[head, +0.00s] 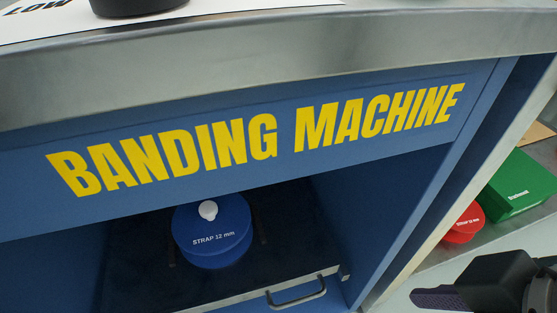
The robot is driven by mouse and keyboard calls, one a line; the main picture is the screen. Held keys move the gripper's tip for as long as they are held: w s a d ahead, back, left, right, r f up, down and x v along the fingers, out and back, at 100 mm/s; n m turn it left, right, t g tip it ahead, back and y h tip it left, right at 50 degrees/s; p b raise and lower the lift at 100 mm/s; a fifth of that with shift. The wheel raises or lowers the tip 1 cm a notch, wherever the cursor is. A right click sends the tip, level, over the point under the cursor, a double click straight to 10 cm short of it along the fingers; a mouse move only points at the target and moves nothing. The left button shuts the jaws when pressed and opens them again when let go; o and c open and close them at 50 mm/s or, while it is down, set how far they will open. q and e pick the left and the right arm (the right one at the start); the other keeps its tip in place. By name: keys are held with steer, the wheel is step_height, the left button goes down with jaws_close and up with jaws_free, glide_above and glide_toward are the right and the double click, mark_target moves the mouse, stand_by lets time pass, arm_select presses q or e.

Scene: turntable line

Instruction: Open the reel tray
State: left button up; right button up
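The reel tray (130,262) is a dark flat tray with a light metal front edge, low inside the blue banding machine (420,170). A bar handle (298,297) sticks out from its front edge. A blue reel (212,252) marked "STRAP 12 mm", with a white knob on top, sits on the tray. How far the tray is drawn out is hard to tell. My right gripper (437,299) is at the lower right, to the right of the handle and apart from it. Its finger opening cannot be made out. My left gripper is not in view.
A metal-edged worktop (270,57) overhangs the machine, with a dark round object (138,6) on it. At the right, a red reel (464,224) and a green box (517,186) stand on a grey surface. The area before the handle shows no obstacle.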

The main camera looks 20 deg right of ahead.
steer(key=w+a+f+n+t+y+b, duration=0.25)
steer(key=a+f+n+b, duration=0.3)
steer(key=f, duration=0.45)
steer(key=w+a+f+n+t+y+b, duration=0.2)
steer(key=a+f+n+t+b, duration=0.4)
steer(key=f, duration=0.5)
steer(key=s+d+n+t+h+b, duration=0.2)
steer(key=s+d+n+t+h, duration=0.1)
steer(key=s+d+h, duration=0.25)
arm_select(q)
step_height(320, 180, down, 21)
steer(key=b, duration=0.4)
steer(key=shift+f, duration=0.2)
arm_select(e)
steer(key=w+f, duration=0.2)
steer(key=w, duration=0.8)
steer(key=shift+w+f, duration=0.15)
steer(key=shift+w, duration=0.15)
steer(key=shift+c, duration=0.2)
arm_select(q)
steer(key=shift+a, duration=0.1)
arm_select(e)
jaws_close()
